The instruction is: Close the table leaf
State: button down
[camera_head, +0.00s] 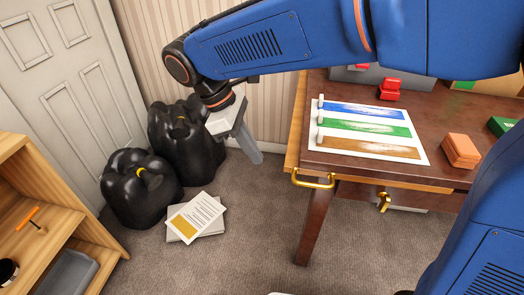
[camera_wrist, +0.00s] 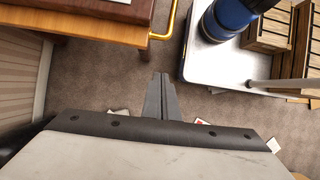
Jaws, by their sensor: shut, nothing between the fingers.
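The brown wooden table (camera_head: 450,115) stands at the right in the head view. A lighter wood leaf (camera_head: 294,135) shows as a strip sticking out past the dark top's left side. A brass handle (camera_head: 313,181) is at its near corner. In the wrist view the leaf (camera_wrist: 90,32) shows below the dark top, with the handle (camera_wrist: 167,20) at its right end. My gripper (camera_head: 252,157) is shut and empty, pointing down left of the leaf and apart from it. In the wrist view its fingers (camera_wrist: 160,82) are together over carpet.
Two black bags (camera_head: 140,187) and papers (camera_head: 196,217) lie on the floor at left, near a wooden shelf (camera_head: 60,225). A colour chart (camera_head: 368,130) and orange blocks (camera_head: 461,150) lie on the tabletop. Carpet is clear between the papers and the table leg (camera_head: 312,230).

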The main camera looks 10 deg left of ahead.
aim_at(295, 178)
jog(key=d+f, duration=0.6)
jog(key=d, duration=0.1)
jog(key=shift+w, duration=0.1)
dwell(0.4)
jog(key=shift+d, duration=1.85)
